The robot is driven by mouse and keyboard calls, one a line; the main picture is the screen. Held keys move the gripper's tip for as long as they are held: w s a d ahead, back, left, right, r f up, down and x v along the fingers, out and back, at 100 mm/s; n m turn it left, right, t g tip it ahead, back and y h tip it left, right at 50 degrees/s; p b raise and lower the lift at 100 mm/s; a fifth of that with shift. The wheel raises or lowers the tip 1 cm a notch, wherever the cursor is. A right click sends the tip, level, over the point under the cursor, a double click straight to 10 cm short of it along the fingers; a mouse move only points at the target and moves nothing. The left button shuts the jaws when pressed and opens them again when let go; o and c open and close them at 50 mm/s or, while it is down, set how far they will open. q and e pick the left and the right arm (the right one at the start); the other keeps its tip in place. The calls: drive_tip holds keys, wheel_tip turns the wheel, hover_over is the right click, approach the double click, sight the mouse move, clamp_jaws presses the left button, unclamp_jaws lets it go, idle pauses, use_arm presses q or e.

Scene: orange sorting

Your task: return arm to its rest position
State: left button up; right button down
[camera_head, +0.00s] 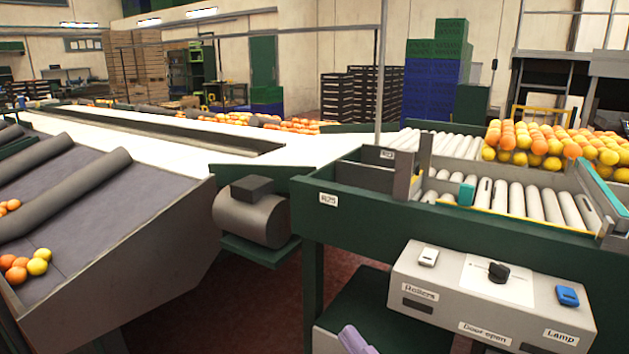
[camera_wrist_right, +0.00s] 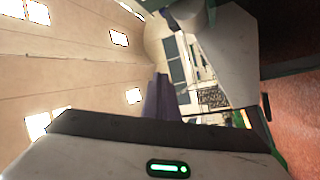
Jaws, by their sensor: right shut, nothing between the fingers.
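My right gripper (camera_head: 354,341) shows only as purple-grey fingers at the bottom edge of the head view, below and left of the control box (camera_head: 420,285). In the right wrist view its fingers (camera_wrist_right: 160,98) are together, with nothing held between them. They point toward the room's wall and lit ceiling panels. The rest of my right arm is hidden in the head view. My left gripper is not in view.
The control box carries a white switch, a black knob and a blue switch. Above it is a green roller table (camera_head: 340,215) with a crowd of oranges (camera_head: 540,145) behind. A sloped conveyor (camera_head: 110,215) lies left. Red floor (camera_head: 230,315) shows between them.

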drive_tip(key=s+d+f+m+g+h, duration=0.1)
drive_tip(key=d+f+m+h, duration=0.2)
drive_tip(key=f, duration=0.4)
drive_tip(key=s+d+f+m+g+h, duration=0.1)
drive_tip(key=s+d+f+m+h, duration=0.1)
drive_tip(key=f+m, duration=0.35)
drive_tip(key=s+d+f+m+g+h, duration=0.2)
drive_tip(key=s+f+m+g, duration=0.1)
drive_tip(key=s+f, duration=0.5)
drive_tip(key=s+d+f+m+g+h, duration=0.2)
drive_tip(key=s+d+f+m+g, duration=0.1)
drive_tip(key=s+f, duration=0.6)
wheel_tip(320, 180, down, 3)
drive_tip(key=shift+d+f+m+g, duration=0.1)
drive_tip(key=shift+d+m+g, duration=0.15)
drive_tip(key=shift+m+g, duration=0.6)
drive_tip(key=shift+t, duration=0.25)
